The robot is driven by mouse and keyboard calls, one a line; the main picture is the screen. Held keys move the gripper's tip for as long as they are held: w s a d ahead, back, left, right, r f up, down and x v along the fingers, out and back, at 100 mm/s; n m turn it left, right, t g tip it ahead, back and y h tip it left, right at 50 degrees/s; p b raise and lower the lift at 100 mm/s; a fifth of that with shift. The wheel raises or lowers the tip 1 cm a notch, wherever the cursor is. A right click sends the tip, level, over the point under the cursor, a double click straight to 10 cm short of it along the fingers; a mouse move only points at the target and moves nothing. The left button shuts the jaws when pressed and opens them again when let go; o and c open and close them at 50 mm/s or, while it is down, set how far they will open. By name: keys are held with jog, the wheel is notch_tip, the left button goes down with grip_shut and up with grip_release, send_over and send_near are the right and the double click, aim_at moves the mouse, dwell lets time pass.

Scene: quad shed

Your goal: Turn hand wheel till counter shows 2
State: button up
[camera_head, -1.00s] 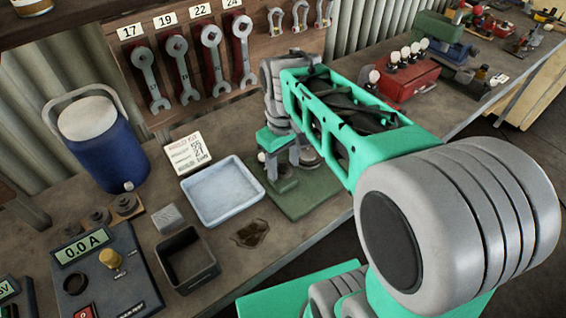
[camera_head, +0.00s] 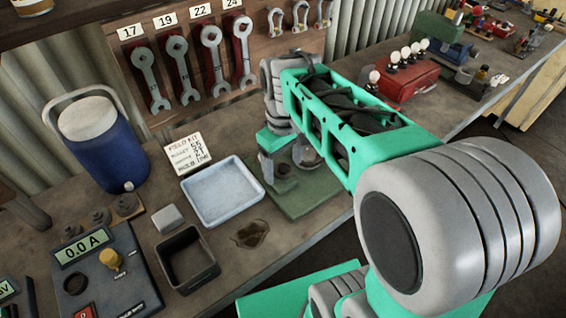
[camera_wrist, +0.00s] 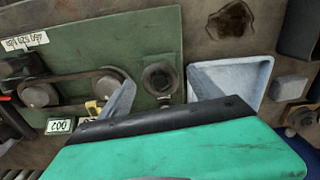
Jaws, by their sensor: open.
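The green board (camera_head: 310,198) lies on the bench under my gripper, and it fills much of the wrist view (camera_wrist: 150,25). A dark round part in a green mount (camera_wrist: 160,79), perhaps the hand wheel, sits between my spread fingers. It also shows in the head view (camera_head: 283,169). My gripper (camera_wrist: 161,76) is open; whether its fingers touch that part cannot be told. Two grey pulleys (camera_wrist: 39,94) with a dark belt are at left in the wrist view. The small counter (camera_wrist: 59,126) seems to read "002" as pictured, but its orientation is unclear.
A pale blue tray (camera_head: 222,192) is left of the board, with a black open box (camera_head: 186,260) and a grey block (camera_head: 168,218) nearby. A blue cooler (camera_head: 103,145) is farther left. A red box (camera_head: 405,78) sits back right.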

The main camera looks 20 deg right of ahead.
notch_tip(320, 180, up, 8)
jog(key=shift+f, duration=0.1)
dwell(0.5)
jog(key=shift+w+m+t, duration=0.4)
jog(key=shift+w+m, duration=0.3)
jog(key=shift+w, duration=0.2)
jog(key=f, duration=0.2)
jog(key=f+m, duration=0.1)
jog(key=f, duration=0.1)
jog(key=f+m, duration=0.1)
jog(key=f, duration=0.1)
jog(key=shift+s+t, duration=0.35)
jog(key=shift+t, duration=0.05)
jog(key=m, duration=0.1)
send_over(292, 207)
jog(key=w, duration=0.1)
jog(key=shift+t, duration=0.4)
jog(key=x, duration=0.4)
jog(key=shift+s+f, duration=0.1)
jog(key=shift+s, duration=0.1)
jog(key=shift+s+r, duration=0.25)
jog(key=shift+s, duration=0.45)
jog(key=shift+w+a+r+t, duration=0.1)
jog(key=shift+r+t, duration=0.15)
jog(key=shift+r, duration=0.2)
jog(key=shift+w+a+r+t, duration=0.1)
jog(key=shift+r+t, duration=0.15)
jog(key=shift+r, duration=0.2)
jog(key=shift+w+r, duration=0.1)
jog(key=shift+w, duration=0.05)
